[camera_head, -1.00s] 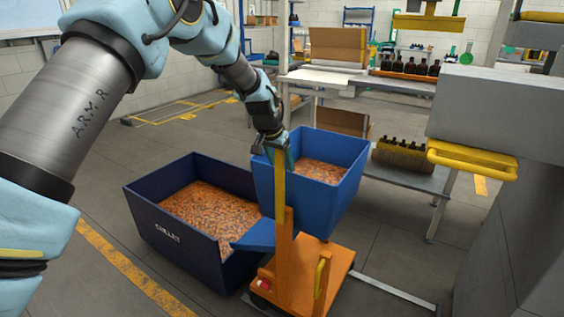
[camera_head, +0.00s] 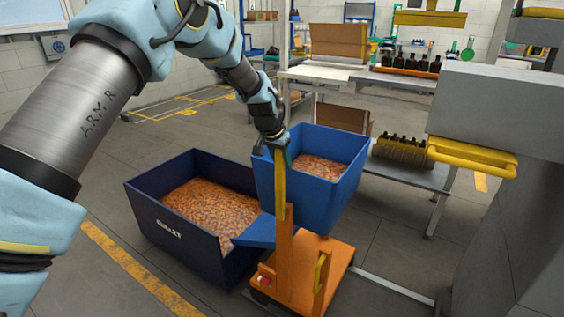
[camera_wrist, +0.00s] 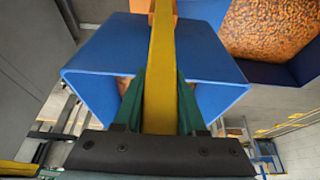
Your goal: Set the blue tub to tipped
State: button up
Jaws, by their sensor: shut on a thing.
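The blue tub (camera_head: 335,193) sits on an orange wheeled cart (camera_head: 318,277), holding orange-brown fragments. It looks slightly tilted toward the dark blue bin, with its blue chute (camera_head: 256,232) reaching over the bin's near right edge. A yellow lever (camera_head: 279,190) stands upright in front of the tub. My gripper (camera_head: 281,158) is shut on the lever near its top. In the wrist view the green fingers (camera_wrist: 160,98) clasp the lever from both sides, with the tub (camera_wrist: 105,55) behind it. The tub's underside pivot is hidden.
The dark blue bin (camera_head: 190,243), full of similar fragments, stands left of the cart. Open floor lies at left.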

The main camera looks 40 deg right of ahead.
grip_shut()
jog(key=shift+w, duration=0.1)
dwell(0.8)
